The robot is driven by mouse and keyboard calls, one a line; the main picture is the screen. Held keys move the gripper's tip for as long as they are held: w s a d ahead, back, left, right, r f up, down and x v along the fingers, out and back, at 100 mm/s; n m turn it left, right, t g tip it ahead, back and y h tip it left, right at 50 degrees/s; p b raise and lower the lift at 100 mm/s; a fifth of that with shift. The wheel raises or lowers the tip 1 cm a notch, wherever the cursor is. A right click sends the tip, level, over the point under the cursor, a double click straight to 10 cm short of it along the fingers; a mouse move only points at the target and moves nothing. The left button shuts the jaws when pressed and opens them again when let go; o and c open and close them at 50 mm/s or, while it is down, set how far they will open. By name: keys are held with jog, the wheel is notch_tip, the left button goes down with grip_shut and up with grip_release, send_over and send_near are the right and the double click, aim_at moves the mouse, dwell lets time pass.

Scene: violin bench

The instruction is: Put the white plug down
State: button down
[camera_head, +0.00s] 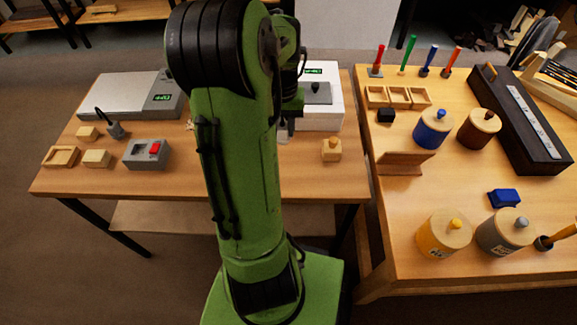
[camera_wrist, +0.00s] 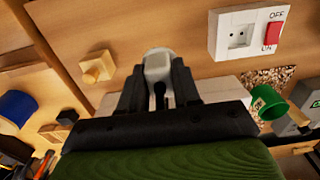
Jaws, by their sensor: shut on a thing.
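My gripper (camera_wrist: 158,82) is shut on the white plug (camera_wrist: 158,62), whose rounded body shows between the dark fingers in the wrist view. I cannot tell whether the plug touches the table or is held above it. In the head view my arm hides most of the gripper and the plug. In the wrist view, a white socket box (camera_wrist: 232,45) with a red OFF/ON switch lies to the upper right of the plug, apart from it.
A wooden block with a knob (camera_head: 332,151) stands right of my arm and also shows in the wrist view (camera_wrist: 97,67). A grey switch box (camera_head: 147,154) and dark plug (camera_head: 116,130) are at left. A white device (camera_head: 322,112) stands behind. Bare wood surrounds the block.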

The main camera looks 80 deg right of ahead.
jog(key=f+b, duration=0.3)
jog(key=f, duration=0.7)
jog(key=shift+w, duration=0.2)
jog(key=shift+f, duration=0.2)
jog(key=c, duration=0.8)
grip_release()
notch_tip(320, 180, up, 12)
jog(key=p, duration=0.3)
jog(key=shift+r+p, duration=0.25)
jog(key=shift+p, duration=0.1)
